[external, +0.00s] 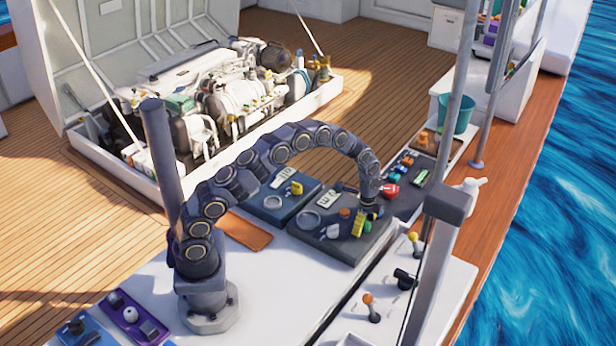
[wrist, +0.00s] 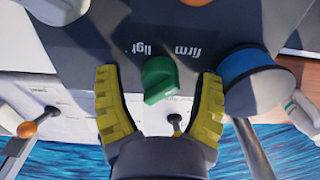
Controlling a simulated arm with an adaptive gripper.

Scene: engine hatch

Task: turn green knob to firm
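The green knob (wrist: 159,80) sits on a dark grey panel (wrist: 130,40) in the wrist view. The labels "ligt" and "firm" (wrist: 187,49) appear upside down above it, "ligt" to the left and "firm" to the right. The knob's ridge slants, and its exact setting is hard to tell. My gripper (wrist: 160,88) is open, with its yellow ridged fingers on either side of the knob and visible gaps to it.
A blue round knob (wrist: 258,80) stands close to the right finger in the wrist view. An orange-tipped lever (wrist: 27,130) is at the lower left.

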